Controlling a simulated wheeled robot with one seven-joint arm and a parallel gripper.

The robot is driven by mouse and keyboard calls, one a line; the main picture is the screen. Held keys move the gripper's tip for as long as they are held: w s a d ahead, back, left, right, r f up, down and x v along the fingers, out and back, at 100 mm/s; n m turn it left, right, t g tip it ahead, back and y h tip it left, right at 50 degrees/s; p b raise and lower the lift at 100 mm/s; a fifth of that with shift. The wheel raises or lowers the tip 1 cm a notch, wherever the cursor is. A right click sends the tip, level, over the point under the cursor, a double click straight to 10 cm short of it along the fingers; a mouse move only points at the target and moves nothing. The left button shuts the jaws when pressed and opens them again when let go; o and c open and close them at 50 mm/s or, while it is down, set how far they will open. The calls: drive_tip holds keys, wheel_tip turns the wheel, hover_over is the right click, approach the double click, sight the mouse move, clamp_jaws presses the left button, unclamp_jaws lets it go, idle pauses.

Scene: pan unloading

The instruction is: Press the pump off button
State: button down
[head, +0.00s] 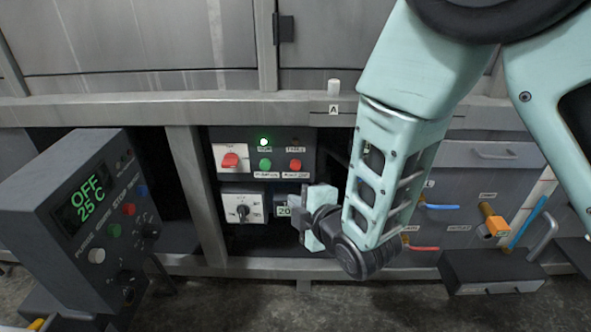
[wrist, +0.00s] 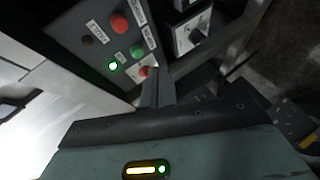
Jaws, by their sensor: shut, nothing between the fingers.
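The pump control panel (head: 279,150) faces me at the centre of the head view. The red pump off button (head: 295,165) is at its right, beside the green pump on button (head: 265,165). In the wrist view the panel appears turned, with the red button (wrist: 118,22) at the upper middle and the green one (wrist: 137,50) below it. My gripper (head: 307,213) is low and right in front of the panel, below the red button and apart from it. In the wrist view its shut, empty fingers (wrist: 156,88) point toward the panel.
A green lamp (head: 263,142) is lit above the green button. A red rotary switch (head: 230,160) sits left, and a box with a black knob (head: 243,208) below. A grey console (head: 90,215) reading "OFF 25 C" stands at the left. A metal rail (head: 150,108) runs above.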

approach(296, 165)
drive_tip(key=w+a+f, duration=0.3)
drive_tip(key=a+f, duration=0.1)
drive_tip(key=shift+w, duration=0.35)
drive_tip(key=shift+w, duration=0.1)
idle(1.9)
drive_tip(key=shift+w, duration=0.35)
drive_tip(key=shift+w, duration=0.5)
idle(0.6)
drive_tip(key=shift+s, duration=0.95)
